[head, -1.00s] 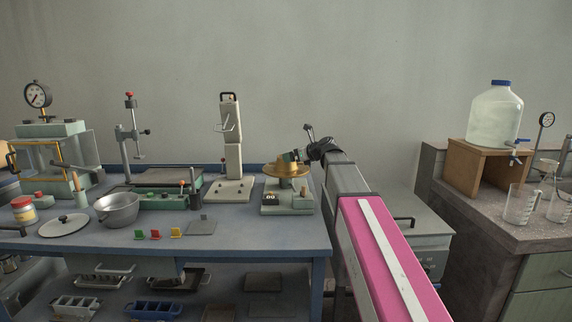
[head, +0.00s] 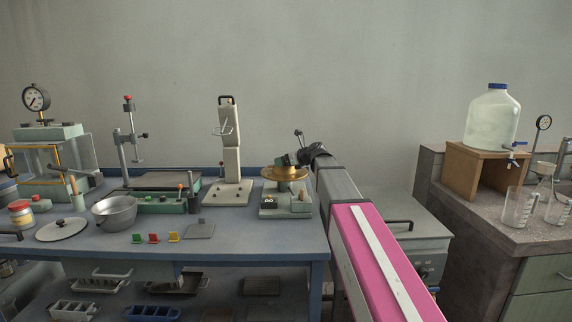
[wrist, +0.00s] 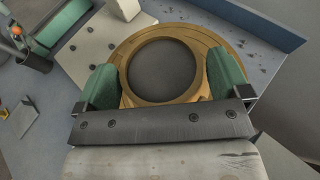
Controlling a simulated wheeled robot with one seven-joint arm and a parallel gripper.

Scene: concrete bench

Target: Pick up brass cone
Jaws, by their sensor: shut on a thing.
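The brass cone (wrist: 163,102) shows in the wrist view as a brass ring around a dark round opening. My gripper (wrist: 163,80) has its two green fingers on either side of it and is shut on it. Behind it is a wider round brass plate (wrist: 203,38). In the head view this brass plate (head: 284,174) tops a small green device (head: 285,205) at the bench's right end. My gripper (head: 289,159) is low over the plate there and hides much of the cone. I cannot tell whether the cone touches the plate.
A tall cream stand (head: 230,160) is just left of the device. A metal bowl (head: 115,211), small coloured blocks and a grey plate (head: 200,230) lie further left. A grey cabinet (head: 405,225) is behind my arm.

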